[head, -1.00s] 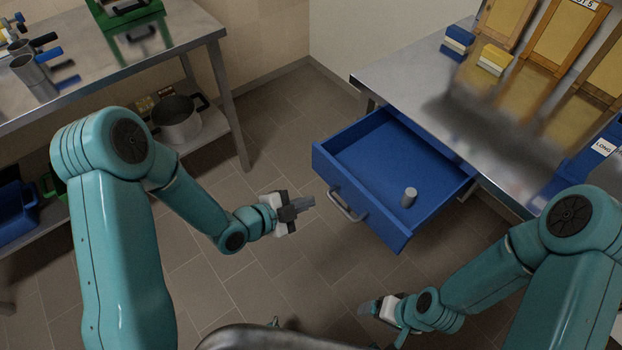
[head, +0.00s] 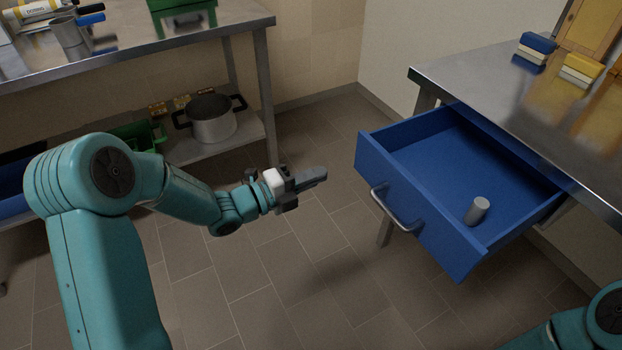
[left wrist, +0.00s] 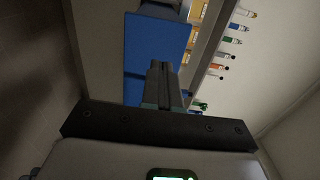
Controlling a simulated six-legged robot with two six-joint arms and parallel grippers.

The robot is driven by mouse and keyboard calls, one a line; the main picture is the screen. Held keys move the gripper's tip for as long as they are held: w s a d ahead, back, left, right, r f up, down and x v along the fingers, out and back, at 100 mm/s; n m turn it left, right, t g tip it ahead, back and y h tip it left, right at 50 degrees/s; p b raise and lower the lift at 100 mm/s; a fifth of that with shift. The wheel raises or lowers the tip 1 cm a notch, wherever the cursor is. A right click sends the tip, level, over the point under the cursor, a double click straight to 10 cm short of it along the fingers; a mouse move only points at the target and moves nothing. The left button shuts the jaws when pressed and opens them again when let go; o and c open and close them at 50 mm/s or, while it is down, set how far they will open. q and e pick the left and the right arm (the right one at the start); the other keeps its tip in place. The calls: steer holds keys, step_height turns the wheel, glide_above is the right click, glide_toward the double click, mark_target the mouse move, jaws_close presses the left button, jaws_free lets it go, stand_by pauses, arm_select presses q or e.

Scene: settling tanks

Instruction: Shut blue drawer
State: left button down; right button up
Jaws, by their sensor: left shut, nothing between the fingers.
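The blue drawer (head: 420,222) stands pulled out from under the steel table at the right, with a grey bar handle (head: 392,212) on its front. A small grey cylinder (head: 477,210) is inside it, near the front right corner. My left gripper (head: 318,175) is shut and empty, left of the drawer front and apart from it. In the left wrist view the shut fingers (left wrist: 160,75) point toward a blue surface (left wrist: 155,45), which looks like the drawer. My right gripper is out of view; only part of my right arm shows at the lower right.
The steel table (head: 500,85) carries a blue-and-white block (head: 536,47) and a yellow-and-white block (head: 580,70). At the left, another steel bench holds a green box (head: 183,15), with a pot (head: 212,118) on its lower shelf. The tiled floor between is clear.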

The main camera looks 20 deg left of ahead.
mark_target(364, 157)
arm_select(q)
steer(key=x, duration=1)
